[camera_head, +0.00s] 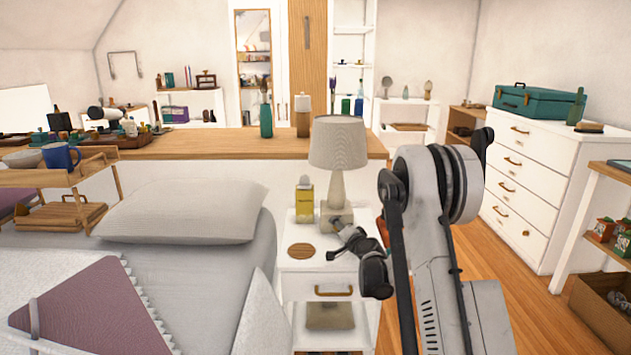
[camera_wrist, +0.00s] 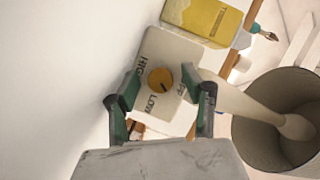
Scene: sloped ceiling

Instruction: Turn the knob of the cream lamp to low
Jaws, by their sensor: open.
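The cream lamp (camera_head: 338,146) stands upright on the white nightstand, with a grey-beige shade and a square base (camera_head: 336,215). In the wrist view its shade (camera_wrist: 285,125) is at the right. The round brass knob (camera_wrist: 160,79) sits on the base plate (camera_wrist: 172,50), among the labels HIGH, LOW and OFF. A dark mark on the knob points to the lower right, seemingly between LOW and OFF. My gripper (camera_wrist: 160,88) is open, its green-padded fingers on either side of the knob, apart from it. In the head view my gripper (camera_head: 347,240) is in front of the base.
A yellow box (camera_head: 304,200) stands left of the lamp base, close to it; it also shows in the wrist view (camera_wrist: 205,18). A round wooden coaster (camera_head: 301,251) lies on the nightstand (camera_head: 290,232). The bed (camera_head: 185,280) is to the left.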

